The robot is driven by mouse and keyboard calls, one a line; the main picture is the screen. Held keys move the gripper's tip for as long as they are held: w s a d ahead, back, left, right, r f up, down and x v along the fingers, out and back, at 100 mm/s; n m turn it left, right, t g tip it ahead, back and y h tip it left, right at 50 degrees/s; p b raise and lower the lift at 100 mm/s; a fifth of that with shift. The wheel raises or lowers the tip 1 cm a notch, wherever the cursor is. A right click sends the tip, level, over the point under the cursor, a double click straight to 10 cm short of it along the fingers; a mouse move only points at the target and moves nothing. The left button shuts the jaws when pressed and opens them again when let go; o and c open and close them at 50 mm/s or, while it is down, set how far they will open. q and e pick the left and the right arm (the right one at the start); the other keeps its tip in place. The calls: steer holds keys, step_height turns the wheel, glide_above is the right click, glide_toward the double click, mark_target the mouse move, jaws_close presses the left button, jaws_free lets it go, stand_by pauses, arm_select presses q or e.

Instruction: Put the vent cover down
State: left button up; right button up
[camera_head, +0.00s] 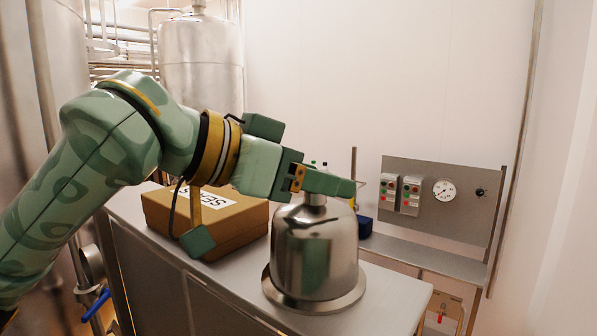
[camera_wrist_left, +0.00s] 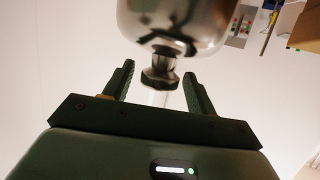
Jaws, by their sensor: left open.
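The vent cover (camera_head: 315,255) is a shiny metal dome with a wide flange and a small knob on top. In the head view it stands upright on the steel counter (camera_head: 395,300), near its right end. My left gripper (camera_head: 338,186) is at the knob, above the dome. In the left wrist view the open fingers (camera_wrist_left: 158,76) stand on either side of the knob (camera_wrist_left: 160,79), with a visible gap to each. The dome (camera_wrist_left: 175,22) also shows there, beyond the knob. My right gripper is not in view.
A brown box (camera_head: 235,225) with a label lies on the counter to the left of the cover. A control panel (camera_head: 440,200) with buttons and a gauge stands at the right. A steel tank (camera_head: 202,60) rises behind.

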arm_select(q)
steer(key=shift+s+a+r, duration=0.15)
steer(key=shift+a+r, duration=0.05)
steer(key=shift+a, duration=0.15)
steer(key=b+v, duration=0.2)
steer(key=v, duration=0.9)
